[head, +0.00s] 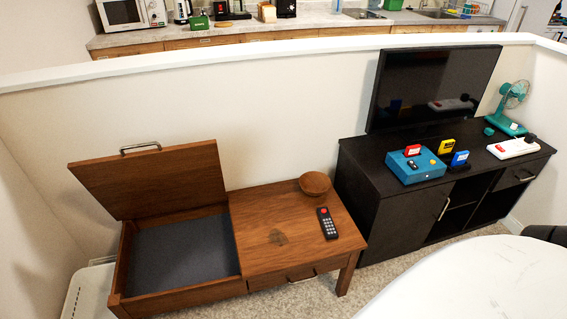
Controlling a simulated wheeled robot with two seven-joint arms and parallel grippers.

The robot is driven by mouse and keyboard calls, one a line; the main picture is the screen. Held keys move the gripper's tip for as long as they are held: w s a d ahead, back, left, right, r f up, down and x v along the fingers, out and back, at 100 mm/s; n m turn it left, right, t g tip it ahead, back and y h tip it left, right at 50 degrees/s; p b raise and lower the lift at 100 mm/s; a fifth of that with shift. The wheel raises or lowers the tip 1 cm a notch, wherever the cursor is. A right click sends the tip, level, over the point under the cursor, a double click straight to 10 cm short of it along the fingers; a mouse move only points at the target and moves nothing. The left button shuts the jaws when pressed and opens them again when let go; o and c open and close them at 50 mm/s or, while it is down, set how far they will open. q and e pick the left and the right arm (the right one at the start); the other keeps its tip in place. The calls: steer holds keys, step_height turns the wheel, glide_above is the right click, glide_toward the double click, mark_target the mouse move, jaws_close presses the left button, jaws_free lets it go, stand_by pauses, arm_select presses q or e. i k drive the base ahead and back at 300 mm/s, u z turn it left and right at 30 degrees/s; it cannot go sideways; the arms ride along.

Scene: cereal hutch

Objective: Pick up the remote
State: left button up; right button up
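The remote (327,223) is a slim black handset with a red button at its top and pale buttons below. In the head view it lies flat on the right part of the brown wooden table (262,217), near that table's right edge. A brown wooden bowl (314,183) stands just behind it, apart from it. Neither of my grippers shows in the head view.
The table's left compartment (182,251) is open, its lid (152,181) raised. A black cabinet (385,215) with a television (432,88) and a blue console (414,167) stands at right. A white round table (480,285) fills the lower right. A low wall (270,110) runs behind.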

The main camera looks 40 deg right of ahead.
mark_target(330, 229)
steer(key=z, duration=0.5)
steer(key=i, duration=1.3)
steer(key=z, duration=1)
